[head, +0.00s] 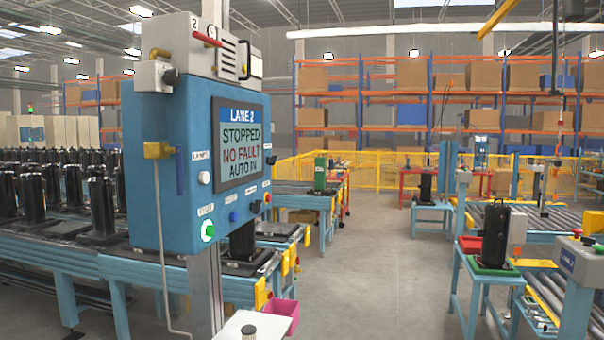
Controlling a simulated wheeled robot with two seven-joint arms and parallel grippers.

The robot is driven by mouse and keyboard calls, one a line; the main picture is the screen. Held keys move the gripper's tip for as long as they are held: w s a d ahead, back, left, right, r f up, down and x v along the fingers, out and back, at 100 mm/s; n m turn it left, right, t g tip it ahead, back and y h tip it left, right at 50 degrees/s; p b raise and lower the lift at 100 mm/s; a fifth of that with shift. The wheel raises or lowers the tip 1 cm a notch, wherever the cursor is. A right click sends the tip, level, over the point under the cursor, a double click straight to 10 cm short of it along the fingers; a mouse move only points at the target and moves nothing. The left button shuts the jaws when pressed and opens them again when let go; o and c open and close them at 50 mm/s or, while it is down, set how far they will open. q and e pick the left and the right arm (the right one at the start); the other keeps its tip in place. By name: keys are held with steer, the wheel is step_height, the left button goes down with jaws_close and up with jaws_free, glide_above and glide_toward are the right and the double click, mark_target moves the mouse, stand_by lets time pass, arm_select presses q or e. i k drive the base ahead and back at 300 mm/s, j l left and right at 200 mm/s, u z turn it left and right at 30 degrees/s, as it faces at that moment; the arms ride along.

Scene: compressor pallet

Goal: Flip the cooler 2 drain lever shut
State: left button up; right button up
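A blue control box (165,195) stands on a post at the left, its screen (240,145) reading "LANE 2 STOPPED NO FAULT AUTO IN". On top sits a grey unit (195,65) marked "2", perhaps cooler 2. A small red lever (207,38) sticks out on its front near the "2", and a black handle (245,60) is at its right end. A blue lever (180,172) hangs straight down from a brass valve (158,150) on the box's left part. I cannot tell for certain which is the drain lever. Neither gripper is in view.
Conveyors with several black cylinders (103,205) run behind the box at the left. A pink bin (282,315) is low beside the post. A blue stand with a black cylinder (495,235) and a roller conveyor (550,285) are at the right. The middle floor (370,265) is clear.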

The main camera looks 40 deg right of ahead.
mark_target(177, 150)
steer(key=i+z, duration=0.15)
steer(key=z, duration=0.65)
steer(key=i+l+u, duration=0.1)
steer(key=i+l, duration=0.15)
steer(key=i+l+u, duration=0.15)
steer(key=l, duration=0.2)
steer(key=i+l+u, duration=0.1)
steer(key=i+l, duration=0.15)
steer(key=i+l+u, duration=0.15)
steer(key=l, duration=0.3)
steer(key=i+l+u, duration=0.1)
steer(key=l, duration=0.3)
steer(key=i+l+u, duration=0.1)
steer(key=i+l, duration=0.15)
steer(key=l, duration=0.15)
steer(key=i+l+u, duration=0.15)
steer(key=l, duration=0.25)
steer(key=i+l+u, duration=0.1)
steer(key=l, duration=0.3)
